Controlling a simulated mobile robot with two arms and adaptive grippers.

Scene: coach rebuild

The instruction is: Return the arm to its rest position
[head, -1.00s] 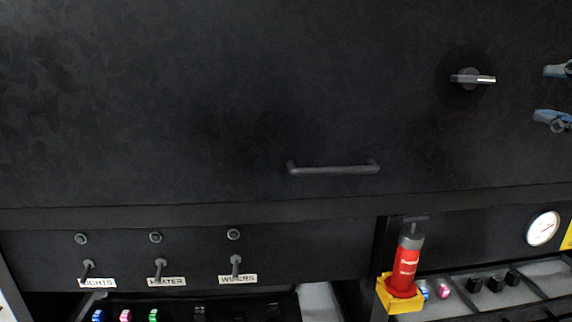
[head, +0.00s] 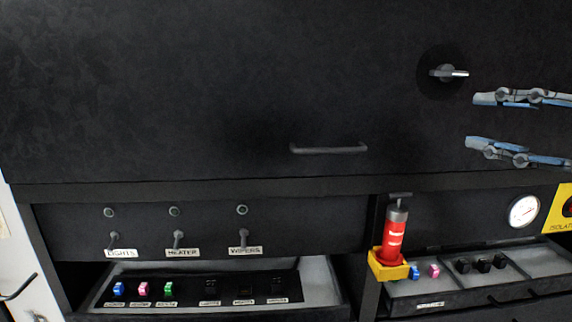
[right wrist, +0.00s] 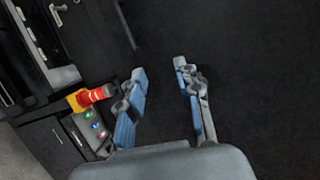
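My right gripper (head: 484,122) comes in from the right edge in the head view, in front of the black cabinet panel (head: 200,90). Its two blue-and-grey fingers are spread apart with nothing between them. The right wrist view shows the same open, empty gripper (right wrist: 158,66) over the dark surface. It is to the right of the rotary knob (head: 448,73) and touches nothing that I can see. My left gripper is not in view.
A red cylinder (head: 394,236) stands in a yellow holder (head: 388,266) below the panel. Open drawers hold a row of coloured plugs (head: 143,289) and several black parts (head: 480,264). A horizontal handle (head: 329,149), toggle switches (head: 178,240) and a round gauge (head: 524,211) are on the front.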

